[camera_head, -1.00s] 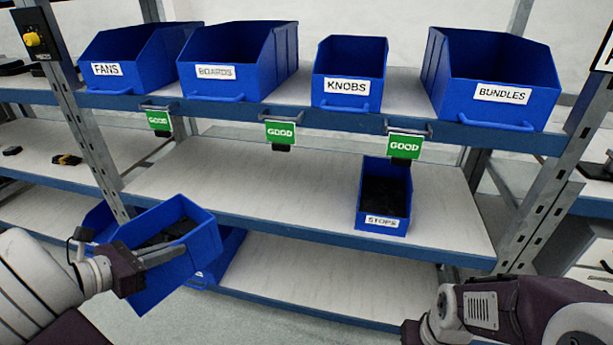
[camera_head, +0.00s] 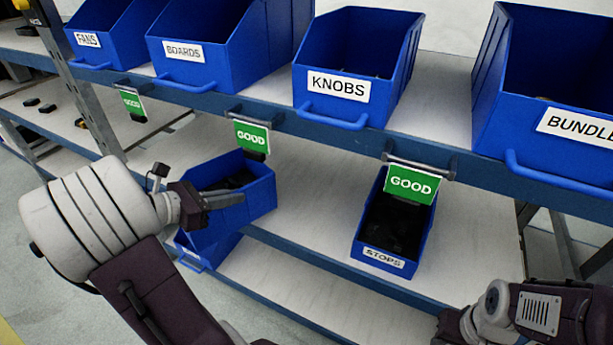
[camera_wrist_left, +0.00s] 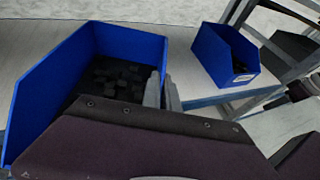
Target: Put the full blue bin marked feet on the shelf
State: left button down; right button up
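My left gripper (camera_head: 222,199) is shut on the rim of a blue bin (camera_head: 262,190), which has dark pieces inside. The bin is at the front of the middle shelf (camera_head: 310,240), left of the STOPS bin; I cannot tell whether it rests on the boards. Its label is hidden, so the word feet cannot be read. The left wrist view shows the bin (camera_wrist_left: 130,42) with black pieces in it, and the gripper's fingers (camera_wrist_left: 163,92) at its right wall. My right gripper (camera_head: 450,328) is only partly in view at the bottom edge; its fingers are not seen.
The STOPS bin (camera_head: 377,255) stands right on the middle shelf, a bare gap between the two bins. Bins marked FANS (camera_head: 88,40), BOARDS (camera_head: 185,52), KNOBS (camera_head: 338,88) and BUNDLES (camera_head: 575,125) are above, green GOOD tags hanging below. Another blue bin (camera_head: 196,258) is lower down.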

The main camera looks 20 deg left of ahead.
pick_arm(q)
jog(key=w+d+b, duration=0.2)
jog(key=w+d, duration=0.1)
jog(key=w, duration=0.4)
jog(key=w+d+b, duration=0.3)
jog(key=w+d, duration=0.1)
jog(key=w, duration=0.3)
jog(key=shift+w+d, duration=0.2)
jog(key=shift+w, duration=0.1)
jog(key=f+b, duration=0.3)
jog(key=shift+w+d+f, duration=0.15)
jog(key=shift+w+f, duration=0.05)
jog(key=c, duration=1.6)
grip_release()
jog(key=shift+c, duration=0.2)
